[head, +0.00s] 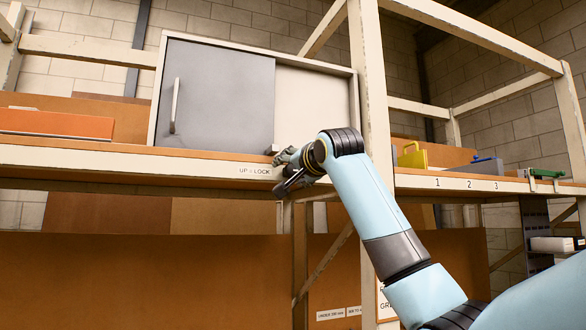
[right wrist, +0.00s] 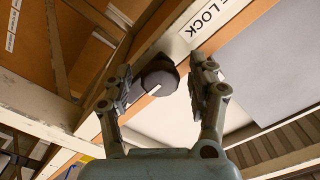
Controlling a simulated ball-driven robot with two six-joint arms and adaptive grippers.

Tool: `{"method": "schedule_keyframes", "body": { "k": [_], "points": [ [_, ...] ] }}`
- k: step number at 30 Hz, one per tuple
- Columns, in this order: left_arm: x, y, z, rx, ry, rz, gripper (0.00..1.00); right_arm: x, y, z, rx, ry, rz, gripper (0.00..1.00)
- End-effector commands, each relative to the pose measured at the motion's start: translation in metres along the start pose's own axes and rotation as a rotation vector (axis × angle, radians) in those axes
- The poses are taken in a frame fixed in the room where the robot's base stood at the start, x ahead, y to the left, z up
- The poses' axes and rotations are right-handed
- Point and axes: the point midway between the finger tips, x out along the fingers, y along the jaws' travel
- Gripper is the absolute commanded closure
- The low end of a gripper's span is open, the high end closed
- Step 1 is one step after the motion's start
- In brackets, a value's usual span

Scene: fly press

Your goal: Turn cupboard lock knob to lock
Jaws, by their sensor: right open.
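The cupboard (head: 315,105) stands on the shelf, with a grey sliding door (head: 220,95) on its left half and a pale panel on its right. A label reading "UP = LOCK" (head: 254,171) is on the shelf's front beam. In the right wrist view, the round grey lock knob (right wrist: 158,78) with a white pointer line sits beside this label (right wrist: 208,18). The pointer line slants toward the lower left there. My right gripper (head: 281,172) is open at the beam, just right of the label. Its fingers appear either side of the knob in the wrist view; I cannot tell whether they touch it.
A cream shelf post (head: 370,90) stands close behind my right arm. An orange box (head: 55,122) lies on the shelf at left. A yellow item (head: 412,156) and numbered marks are on the right shelf. Brown panels fill the space below the beam.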

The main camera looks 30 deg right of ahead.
Motion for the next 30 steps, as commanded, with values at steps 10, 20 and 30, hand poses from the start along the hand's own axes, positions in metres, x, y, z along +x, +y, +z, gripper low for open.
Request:
{"method": "schedule_keyframes", "body": {
  "k": [10, 20, 30],
  "points": [
    [0.0003, 0.0001, -0.0003, 0.0, 0.001, 0.0, 1.0, -0.0002, 0.0003, 0.0001, 0.0, 0.0, 0.0, 0.63],
    [0.0002, 0.0002, -0.0007, 0.0, 0.002, 0.0, 1.0, -0.0003, 0.0004, 0.0002, 0.0, 0.0, 0.001, 1.0],
    [-0.0005, 0.0023, -0.001, -0.001, 0.002, 0.003, 1.0, 0.0007, 0.0037, -0.0032, -0.013, 0.001, 0.002, 1.0]
  ]
}}
